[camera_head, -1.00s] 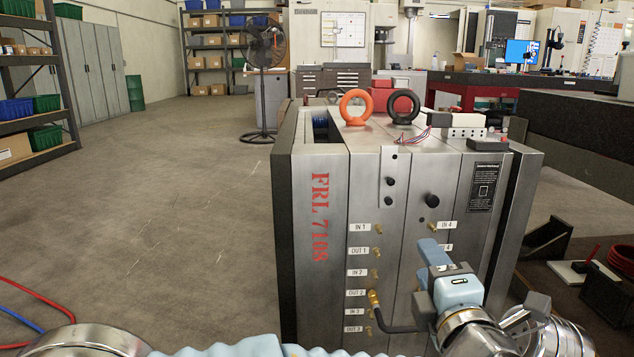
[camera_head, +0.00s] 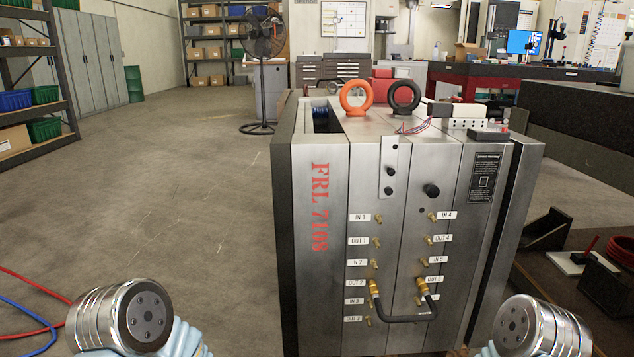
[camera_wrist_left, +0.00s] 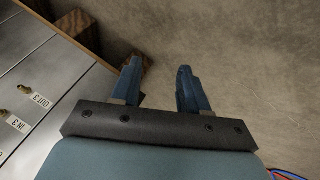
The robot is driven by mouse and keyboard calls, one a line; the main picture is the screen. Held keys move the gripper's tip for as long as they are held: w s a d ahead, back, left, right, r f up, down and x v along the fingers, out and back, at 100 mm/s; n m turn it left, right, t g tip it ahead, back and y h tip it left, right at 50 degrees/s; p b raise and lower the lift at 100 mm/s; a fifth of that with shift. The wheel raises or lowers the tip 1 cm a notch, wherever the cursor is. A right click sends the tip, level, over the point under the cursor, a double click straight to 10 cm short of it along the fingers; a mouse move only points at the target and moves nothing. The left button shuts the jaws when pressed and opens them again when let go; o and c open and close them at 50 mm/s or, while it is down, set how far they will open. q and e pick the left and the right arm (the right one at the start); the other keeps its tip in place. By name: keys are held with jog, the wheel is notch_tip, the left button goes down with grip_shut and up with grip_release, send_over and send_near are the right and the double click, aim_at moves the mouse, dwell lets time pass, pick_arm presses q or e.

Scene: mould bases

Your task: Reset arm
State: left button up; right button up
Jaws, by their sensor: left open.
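The grey metal mould base (camera_head: 315,290) marked "FRL 7108" stands upright in the middle of the head view. A black hose (camera_head: 400,319) loops across its front, with brass ends at the fittings labelled OUT 2 (camera_head: 374,288) and on the right column (camera_head: 422,286). My left gripper (camera_wrist_left: 158,78) is open and empty in the left wrist view, over bare floor beside the mould base. In the head view only my arm joints show at the bottom left and bottom right. My right gripper is not in view.
An orange ring (camera_head: 356,95) and a black ring (camera_head: 404,95) stand on top of the mould base. A black fan (camera_head: 262,70) and shelves (camera_head: 215,50) are behind. A red hose coil (camera_head: 621,253) lies at the right.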

pick_arm(q)
jog(key=s+a+f+m+g+h, duration=0.1)
jog(key=s+a+f+g, duration=0.15)
jog(key=s, duration=0.45)
jog(key=s+a+f+m+g, duration=0.1)
jog(key=s+a+f+g, duration=0.1)
jog(key=s+f, duration=0.3)
notch_tip(320, 180, up, 15)
jog(key=s+p, duration=0.2)
jog(key=p, duration=1.2)
jog(key=shift+s+d+g+p, duration=0.2)
jog(key=shift+s+g+p, duration=0.15)
jog(key=shift+s+p, duration=0.05)
